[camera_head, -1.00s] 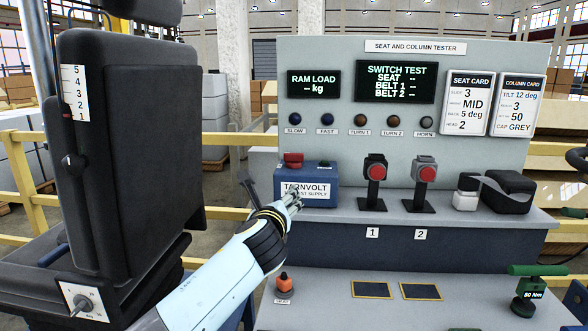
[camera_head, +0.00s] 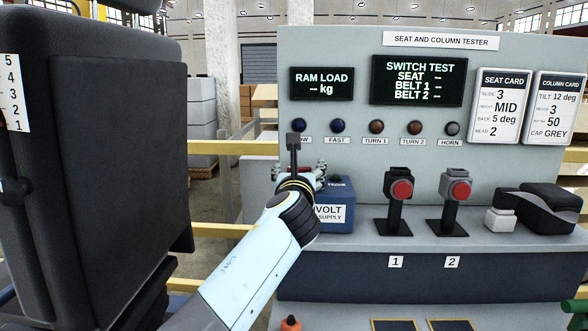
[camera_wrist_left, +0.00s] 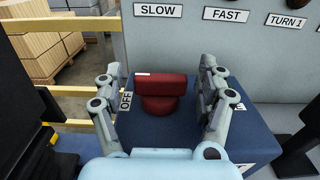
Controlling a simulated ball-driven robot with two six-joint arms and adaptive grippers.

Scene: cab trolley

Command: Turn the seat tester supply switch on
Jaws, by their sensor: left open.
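The blue supply box (camera_head: 337,218) stands on the bench ledge, partly hidden behind my left arm in the head view. Its dark red switch knob (camera_wrist_left: 160,92) is on top of the box (camera_wrist_left: 155,130) in the left wrist view, with its bar crosswise. An OFF label shows to the left of the knob; a label at the right is mostly covered by a finger. My left gripper (camera_wrist_left: 160,88) is open, its fingers on either side of the knob, apart from it. In the head view the left gripper (camera_head: 312,172) is at the box top. My right gripper is not in view.
The tester panel (camera_head: 428,110) rises close behind the box. Two red-button stands (camera_head: 401,190) (camera_head: 456,190) and a black belt strap (camera_head: 545,205) are to the right. A dark seat (camera_head: 115,150) fills the left, with a yellow rail (camera_head: 230,148) behind.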

